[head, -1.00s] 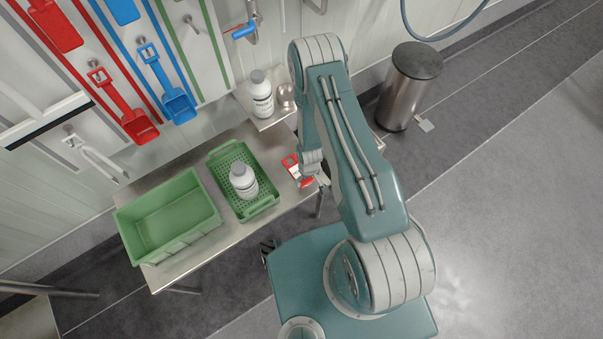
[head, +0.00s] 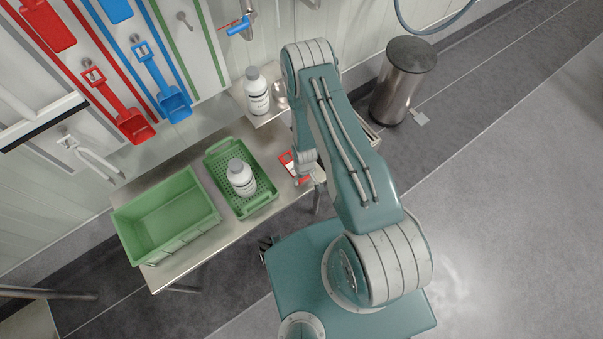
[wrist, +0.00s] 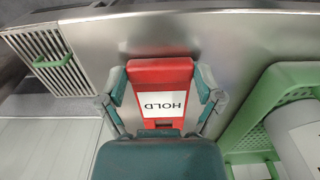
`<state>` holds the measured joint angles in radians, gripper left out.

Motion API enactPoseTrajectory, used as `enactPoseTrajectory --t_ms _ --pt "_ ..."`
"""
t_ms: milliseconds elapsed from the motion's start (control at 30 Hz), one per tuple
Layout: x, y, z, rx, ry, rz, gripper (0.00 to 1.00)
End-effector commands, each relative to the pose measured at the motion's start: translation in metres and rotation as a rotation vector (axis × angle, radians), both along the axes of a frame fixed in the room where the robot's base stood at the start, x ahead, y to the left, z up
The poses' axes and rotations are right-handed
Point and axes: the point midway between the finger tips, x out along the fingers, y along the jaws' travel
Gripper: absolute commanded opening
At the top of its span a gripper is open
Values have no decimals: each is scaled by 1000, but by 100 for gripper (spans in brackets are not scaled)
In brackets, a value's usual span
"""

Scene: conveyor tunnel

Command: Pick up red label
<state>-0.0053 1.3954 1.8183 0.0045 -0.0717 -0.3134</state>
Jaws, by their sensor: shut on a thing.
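The red label (wrist: 162,72) has a white panel that reads HOLD, upside down in the wrist view. In the head view the red label (head: 287,158) shows at the right end of the steel table, partly hidden by my arm. My gripper (wrist: 163,84) is shut on the red label, with one finger against each side of it. I cannot tell whether the label still touches the table top.
A green perforated basket (head: 264,200) with a white bottle (head: 241,178) in it stands left of my gripper on the steel table (head: 160,275). A green bin (head: 165,217) is farther left. Another white bottle (head: 257,95) stands on a small ledge behind.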

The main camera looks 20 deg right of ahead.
Motion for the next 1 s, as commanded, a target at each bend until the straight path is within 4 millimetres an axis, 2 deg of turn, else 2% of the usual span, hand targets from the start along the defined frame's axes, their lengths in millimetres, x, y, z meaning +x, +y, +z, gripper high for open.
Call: enactPoseTrajectory --t_ms 167,300,600,800,1000 --pt "1 0 12 1 -2 0 52" --pt "1 0 34 0 -3 0 52" --pt "-55 24 96 0 2 5 52" --pt "-98 43 115 0 1 5 52" --pt "-122 53 127 0 0 3 52"
